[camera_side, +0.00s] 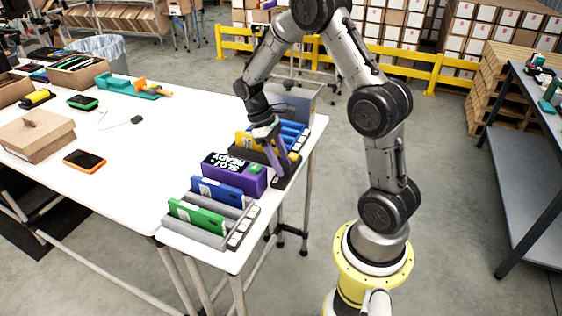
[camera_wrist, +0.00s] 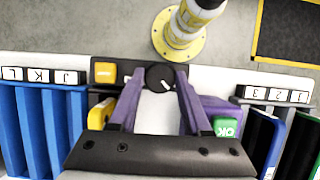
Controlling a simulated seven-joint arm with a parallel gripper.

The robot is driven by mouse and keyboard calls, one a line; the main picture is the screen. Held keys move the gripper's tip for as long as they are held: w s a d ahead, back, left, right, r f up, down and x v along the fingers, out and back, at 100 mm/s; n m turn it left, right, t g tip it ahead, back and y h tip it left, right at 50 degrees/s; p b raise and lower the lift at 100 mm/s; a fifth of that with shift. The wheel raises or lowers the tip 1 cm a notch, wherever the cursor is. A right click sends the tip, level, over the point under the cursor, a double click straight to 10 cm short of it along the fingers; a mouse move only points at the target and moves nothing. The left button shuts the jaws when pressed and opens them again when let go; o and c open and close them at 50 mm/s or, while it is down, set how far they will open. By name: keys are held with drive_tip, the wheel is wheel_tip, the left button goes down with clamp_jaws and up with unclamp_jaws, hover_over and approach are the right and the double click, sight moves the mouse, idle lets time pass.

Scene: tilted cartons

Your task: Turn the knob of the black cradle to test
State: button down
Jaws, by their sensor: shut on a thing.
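The black cradle (camera_wrist: 127,66) shows in the wrist view as a dark end panel with an orange button and a round black knob (camera_wrist: 158,76). The knob's white pointer mark points toward the lower right of the picture; no label for test is readable. My gripper (camera_wrist: 158,80) has its two purple fingers on either side of the knob, shut on it. In the side view my gripper (camera_side: 276,165) reaches down to the cradle's dark end (camera_side: 284,181) near the table edge, and the knob is hidden there. A yellow item (camera_side: 245,141) lies in the cradle.
Grey racks with blue (camera_side: 217,190) and green (camera_side: 197,217) items stand nearer. Blue items (camera_side: 293,131) stand behind.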

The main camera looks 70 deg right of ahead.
drive_tip(key=shift+c, duration=1.8)
unclamp_jaws()
drive_tip(key=v, duration=1.4)
drive_tip(key=shift+s, duration=0.1)
